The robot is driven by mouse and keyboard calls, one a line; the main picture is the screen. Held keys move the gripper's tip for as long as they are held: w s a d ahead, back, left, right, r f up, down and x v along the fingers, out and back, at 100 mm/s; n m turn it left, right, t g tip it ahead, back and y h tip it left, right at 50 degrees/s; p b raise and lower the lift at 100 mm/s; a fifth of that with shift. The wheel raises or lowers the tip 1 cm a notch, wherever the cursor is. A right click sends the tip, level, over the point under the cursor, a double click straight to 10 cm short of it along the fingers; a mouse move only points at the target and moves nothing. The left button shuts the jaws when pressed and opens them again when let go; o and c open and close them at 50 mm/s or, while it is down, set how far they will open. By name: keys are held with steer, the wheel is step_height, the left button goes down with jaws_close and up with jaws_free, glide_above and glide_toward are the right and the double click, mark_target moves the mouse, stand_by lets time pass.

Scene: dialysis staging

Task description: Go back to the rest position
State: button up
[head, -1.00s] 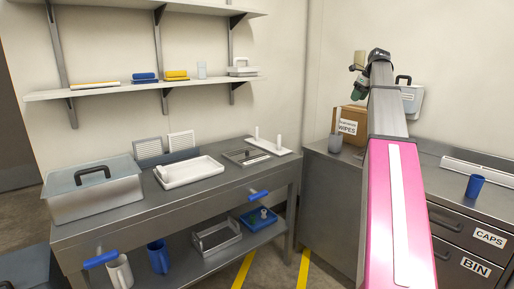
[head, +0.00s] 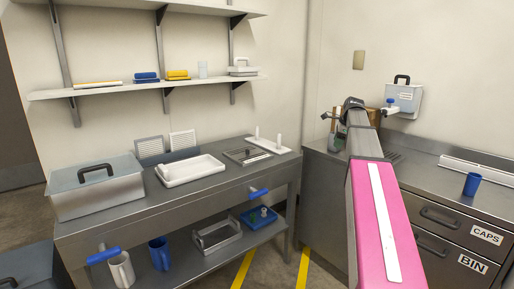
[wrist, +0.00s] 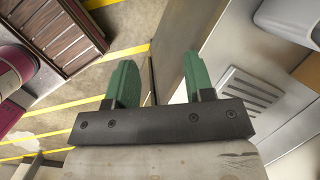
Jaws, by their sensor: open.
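My gripper (wrist: 160,82) shows in the wrist view with its two green fingers apart and nothing between them. Beyond the fingers are floor with yellow lines and the edge of a grey-brown panel. In the head view my pink and grey arm reaches up over the right-hand counter, and its far end is near the back corner. The fingers are hard to make out there.
A steel bench at left holds a lidded metal box (head: 95,188), a white tray (head: 190,170) and a rack. The right counter (head: 435,172) holds a blue cup (head: 472,184) above drawers marked CAPS and BIN. Wall shelves (head: 150,88) hang above the bench.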

steer(key=s+a+f+n+g, duration=0.1)
steer(key=s+a+f+n, duration=0.5)
steer(key=s+f, duration=0.3)
steer(key=s+a+f+n+h, duration=0.1)
steer(key=s+a+f+n, duration=0.5)
steer(key=f, duration=1)
steer(key=s+a+f+n+g+h, duration=0.1)
steer(key=s+a+f+n, duration=0.5)
steer(key=s+f+n, duration=0.3)
steer(key=s+f, duration=0.3)
steer(key=s, duration=0.1)
steer(key=shift+s+f+g, duration=0.2)
steer(key=shift+s+g, duration=0.05)
steer(key=shift+g, duration=0.05)
